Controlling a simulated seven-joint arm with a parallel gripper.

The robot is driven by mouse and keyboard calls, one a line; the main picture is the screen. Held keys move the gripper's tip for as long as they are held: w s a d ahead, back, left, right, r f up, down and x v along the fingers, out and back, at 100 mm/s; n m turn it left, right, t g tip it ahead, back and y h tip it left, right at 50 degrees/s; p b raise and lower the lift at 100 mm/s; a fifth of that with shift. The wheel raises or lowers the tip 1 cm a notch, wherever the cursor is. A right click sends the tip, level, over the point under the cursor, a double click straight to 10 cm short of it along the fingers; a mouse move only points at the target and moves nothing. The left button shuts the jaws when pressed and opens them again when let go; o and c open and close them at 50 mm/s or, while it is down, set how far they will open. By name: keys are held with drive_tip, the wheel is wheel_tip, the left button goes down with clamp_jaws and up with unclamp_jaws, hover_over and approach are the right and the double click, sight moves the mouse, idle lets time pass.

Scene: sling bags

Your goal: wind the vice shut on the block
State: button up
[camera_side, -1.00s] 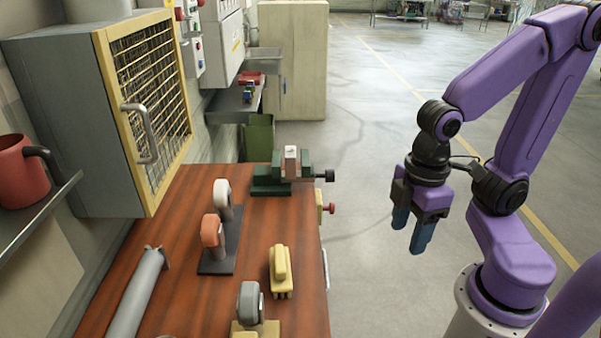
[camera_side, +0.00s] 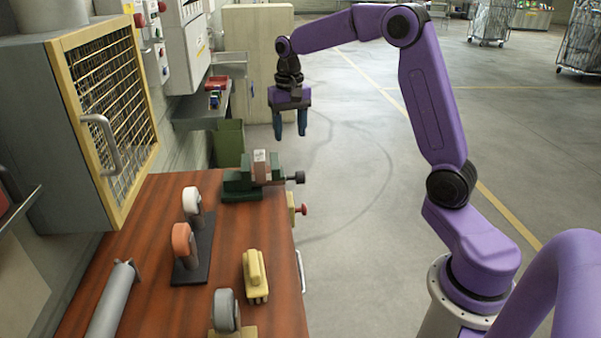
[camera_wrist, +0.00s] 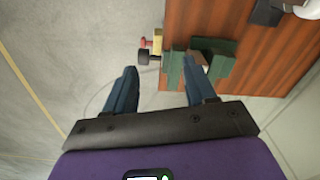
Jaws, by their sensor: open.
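The green vice (camera_side: 238,182) sits at the far right corner of the wooden bench. The block (camera_side: 261,168), pinkish brown with a pale top, stands between its jaws; I cannot tell whether both jaws touch it. The vice's dark handle knob (camera_side: 295,178) sticks out to the right past the bench edge. My gripper (camera_side: 291,136) is open and empty, pointing down, above and just beyond the vice. In the wrist view the vice (camera_wrist: 225,62) and its dark knob (camera_wrist: 143,57) lie beyond my open fingers (camera_wrist: 162,85); one finger overlaps the vice and hides part of the block.
The bench (camera_side: 150,225) holds a stand with orange and white rings (camera_side: 181,240), a yellow piece (camera_side: 255,277) and a grey tube (camera_side: 112,300). A red knob (camera_side: 303,209) projects from the bench's right side. A mesh-door cabinet (camera_side: 105,105) stands left. The floor at right is open.

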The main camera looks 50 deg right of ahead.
sight(301, 172)
drive_tip(key=w+d+f+m, duration=0.1)
drive_tip(key=w+d+m, duration=0.2)
drive_tip(key=d, duration=0.5)
drive_tip(key=f, duration=1.7)
drive_tip(key=shift+s+a, duration=0.2)
drive_tip(key=shift+s, duration=0.1)
drive_tip(key=c, duration=1)
drive_tip(key=shift+o, duration=0.2)
drive_tip(key=shift+w, duration=0.1)
